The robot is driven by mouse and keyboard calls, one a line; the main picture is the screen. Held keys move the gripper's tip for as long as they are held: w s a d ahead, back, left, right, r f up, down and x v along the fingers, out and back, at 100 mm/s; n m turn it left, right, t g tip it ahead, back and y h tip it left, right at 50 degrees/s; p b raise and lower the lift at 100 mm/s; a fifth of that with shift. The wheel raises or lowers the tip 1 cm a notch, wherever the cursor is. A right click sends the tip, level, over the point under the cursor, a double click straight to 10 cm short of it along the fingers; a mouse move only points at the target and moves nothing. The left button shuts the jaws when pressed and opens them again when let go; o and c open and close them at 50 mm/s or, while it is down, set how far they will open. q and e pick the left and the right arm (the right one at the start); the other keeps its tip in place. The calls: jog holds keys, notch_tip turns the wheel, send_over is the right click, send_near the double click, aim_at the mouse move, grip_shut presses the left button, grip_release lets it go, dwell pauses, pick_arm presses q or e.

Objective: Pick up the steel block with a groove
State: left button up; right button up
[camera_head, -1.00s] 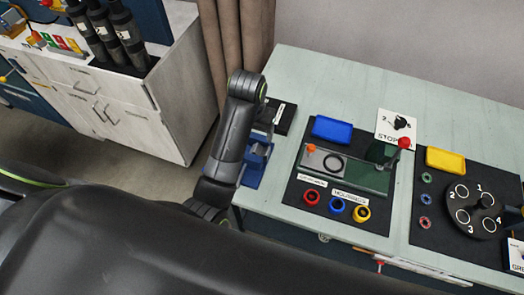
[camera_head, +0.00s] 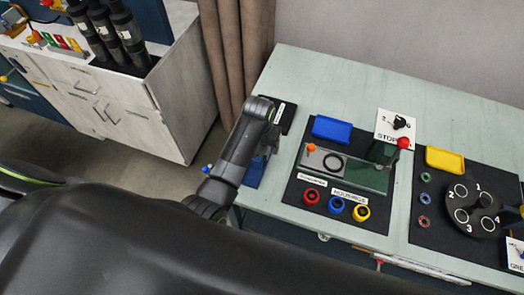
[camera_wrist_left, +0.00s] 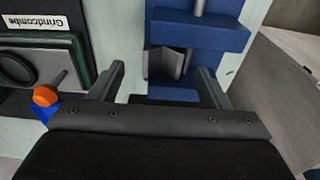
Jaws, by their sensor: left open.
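The steel block with a groove (camera_wrist_left: 168,62) shows as a grey metal piece with a V-shaped notch in the left wrist view. It sits in a recess of a blue fixture (camera_wrist_left: 200,32), between an upper and a lower blue part. My left gripper (camera_wrist_left: 160,70) is open, with its two fingers to either side of the block in the picture. In the head view the blue fixture (camera_head: 254,172) is at the table's left edge, largely hidden by my left arm, and the block is hidden there. My right gripper is not in view.
Right of the fixture, a dark board carries a green-framed plate (camera_head: 345,173), a blue tray (camera_head: 332,129) and coloured rings. The plate's orange knob (camera_wrist_left: 45,95) stands near the gripper's left side. Further right are a yellow tray (camera_head: 445,160) and a black numbered disc (camera_head: 472,208).

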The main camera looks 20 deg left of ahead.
aim_at(262, 150)
pick_arm(q)
jog(key=shift+w+a+f+p, duration=0.1)
jog(key=shift+w+f+p, duration=0.15)
jog(key=shift+f, duration=1.05)
jog(key=shift+w+a+f+p, duration=0.1)
jog(key=shift+w+f, duration=0.2)
jog(key=shift+f, duration=0.95)
jog(key=c, duration=1.4)
jog(key=shift+r, duration=0.1)
